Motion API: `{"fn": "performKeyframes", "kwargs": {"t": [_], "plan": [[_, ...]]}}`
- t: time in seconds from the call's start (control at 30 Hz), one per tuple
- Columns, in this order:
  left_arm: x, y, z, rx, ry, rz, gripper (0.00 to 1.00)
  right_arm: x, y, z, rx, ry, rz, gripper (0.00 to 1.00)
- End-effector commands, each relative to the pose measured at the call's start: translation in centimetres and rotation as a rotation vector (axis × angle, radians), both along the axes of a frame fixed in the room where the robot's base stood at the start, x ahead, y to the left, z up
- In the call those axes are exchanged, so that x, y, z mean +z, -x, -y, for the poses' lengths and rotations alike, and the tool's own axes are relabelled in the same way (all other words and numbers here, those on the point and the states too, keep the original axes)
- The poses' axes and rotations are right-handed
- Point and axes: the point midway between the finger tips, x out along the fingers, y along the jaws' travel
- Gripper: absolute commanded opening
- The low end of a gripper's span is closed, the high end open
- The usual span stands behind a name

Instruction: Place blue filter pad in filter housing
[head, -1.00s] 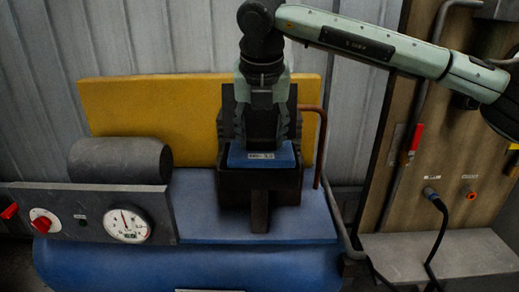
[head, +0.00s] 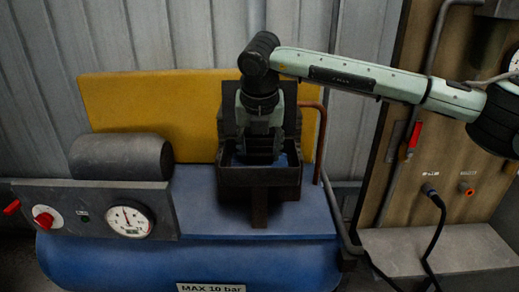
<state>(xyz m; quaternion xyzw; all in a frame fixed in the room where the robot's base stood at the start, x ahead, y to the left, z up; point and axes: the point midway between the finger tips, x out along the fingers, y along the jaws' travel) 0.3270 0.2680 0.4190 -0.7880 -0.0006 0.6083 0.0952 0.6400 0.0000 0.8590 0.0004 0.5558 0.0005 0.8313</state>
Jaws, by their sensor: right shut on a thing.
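The filter housing (head: 259,177) is a dark open box with a raised back, standing on the blue compressor deck. The blue filter pad (head: 284,160) is down inside the housing. Its front and lower parts are hidden by the housing's front wall, so I cannot tell whether it rests on the bottom. My right gripper (head: 259,153) points down into the housing from above and is shut on the pad. My left gripper is not in view.
A yellow panel (head: 140,104) stands behind the housing. A dark cylinder (head: 122,158) and a panel with a pressure gauge (head: 129,219) are to the left. A copper pipe (head: 322,135) rises close to the housing's right side. The blue deck (head: 193,205) is bare beside the housing.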

Motion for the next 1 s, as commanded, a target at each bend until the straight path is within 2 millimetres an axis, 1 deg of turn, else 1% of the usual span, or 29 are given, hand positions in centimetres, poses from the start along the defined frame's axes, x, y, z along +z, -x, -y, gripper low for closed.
{"fn": "performKeyframes", "kwargs": {"t": [0.03, 0.1, 0.2, 0.57, 0.6, 0.67, 0.7, 0.77, 1.0], "plan": [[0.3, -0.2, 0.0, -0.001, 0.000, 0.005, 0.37, -0.1, 0.0, 0.0, 0.000, 0.000, 0.000, 0.52], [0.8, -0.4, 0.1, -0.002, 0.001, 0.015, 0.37, 0.0, 0.0, 0.0, 0.000, 0.000, 0.000, 0.60], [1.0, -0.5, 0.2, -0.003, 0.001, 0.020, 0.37, 0.0, 0.0, 0.0, 0.000, 0.000, 0.000, 0.71], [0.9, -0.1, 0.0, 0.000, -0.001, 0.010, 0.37, 0.3, 0.0, 0.0, 0.000, 0.000, 0.000, 0.71], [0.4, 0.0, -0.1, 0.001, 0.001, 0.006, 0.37, 0.5, 0.1, 0.0, 0.000, -0.001, 0.001, 0.71], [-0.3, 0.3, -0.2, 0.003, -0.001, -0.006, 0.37, 1.2, 0.3, -0.1, 0.002, -0.001, 0.004, 0.71], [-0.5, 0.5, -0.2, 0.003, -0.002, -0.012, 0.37, 1.9, 0.6, -0.1, 0.002, -0.002, 0.005, 0.71], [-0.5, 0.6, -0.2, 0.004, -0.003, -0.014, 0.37, 3.0, 1.1, -0.1, 0.002, -0.001, 0.004, 0.71], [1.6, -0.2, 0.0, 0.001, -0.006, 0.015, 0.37, 7.8, 3.1, 0.0, 0.000, -0.001, 0.004, 0.71]]}}
